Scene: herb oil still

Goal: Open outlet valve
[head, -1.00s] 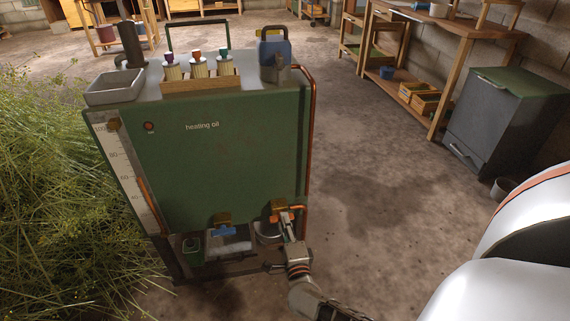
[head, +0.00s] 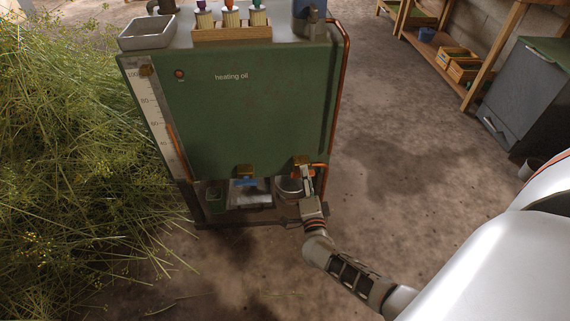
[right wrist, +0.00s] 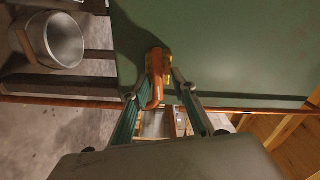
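Two valves sit low on the front of the green heating oil tank (head: 250,115). The right one has a brass body (head: 302,160) and an orange handle (right wrist: 155,78). The left one has a brass body and a blue handle (head: 248,183). The frames carry no label telling which is the outlet valve. My right gripper (head: 306,176) is at the orange-handled valve. In the right wrist view its two fingers (right wrist: 161,80) stand apart, one on each side of the orange handle; firm contact cannot be told. My left gripper is not in view.
A copper pipe (head: 343,90) runs down the tank's right edge. Tall herbs (head: 70,170) crowd the left.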

